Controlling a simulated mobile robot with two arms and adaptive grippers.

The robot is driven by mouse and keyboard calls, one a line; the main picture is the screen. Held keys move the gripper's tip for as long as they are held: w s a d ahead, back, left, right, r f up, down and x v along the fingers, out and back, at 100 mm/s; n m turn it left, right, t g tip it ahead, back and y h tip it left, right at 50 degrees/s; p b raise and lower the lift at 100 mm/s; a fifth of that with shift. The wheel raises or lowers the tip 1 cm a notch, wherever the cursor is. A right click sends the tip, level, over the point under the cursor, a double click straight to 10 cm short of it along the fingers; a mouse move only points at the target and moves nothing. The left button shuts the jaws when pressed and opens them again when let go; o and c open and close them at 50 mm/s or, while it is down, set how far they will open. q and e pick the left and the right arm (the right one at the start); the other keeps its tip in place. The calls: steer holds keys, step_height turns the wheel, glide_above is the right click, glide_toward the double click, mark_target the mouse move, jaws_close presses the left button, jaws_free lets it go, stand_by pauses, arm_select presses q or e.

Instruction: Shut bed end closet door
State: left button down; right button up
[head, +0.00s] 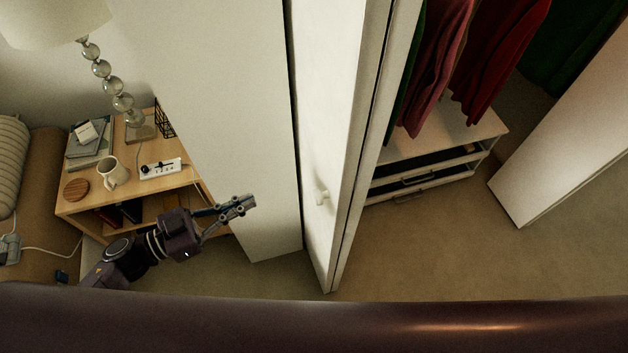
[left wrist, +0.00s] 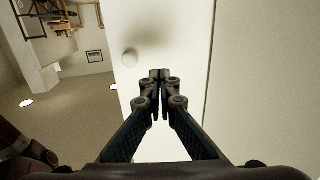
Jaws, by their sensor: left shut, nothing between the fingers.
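A white closet door (head: 325,110) stands folded out near the middle of the head view, with a small round knob (head: 322,193) on its left-hand face. A broad white panel (head: 225,100) stands to its left; I cannot tell whether it belongs to the same door. The closet opening shows to the right of the door. My left gripper (head: 243,206) is shut and empty, left of the knob and apart from it. In the left wrist view, the fingertips (left wrist: 161,75) point along a white door surface (left wrist: 175,30), with the knob (left wrist: 130,57) to their upper left. My right gripper is not in view.
A wooden nightstand (head: 68,208) with a lamp (head: 104,70), mug (head: 113,172) and power strip (head: 160,169) stands close by my left arm. Clothes (head: 475,60) hang above a drawer unit (head: 490,130). Another white panel (head: 565,140) stands at right. Carpet (head: 430,250) is clear right of the door.

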arm_select(q)
steer(key=s+d+r+m+g+h, duration=0.2)
steer(key=s+r+g, duration=0.1)
steer(key=r, duration=0.1)
steer(key=p, duration=0.5)
glide_toward(330, 185)
steer(key=x, duration=0.6)
steer(key=shift+w+d+r, duration=0.1)
steer(key=shift+w+d, duration=0.15)
steer(key=shift+d, duration=0.2)
steer(key=shift+d, duration=0.1)
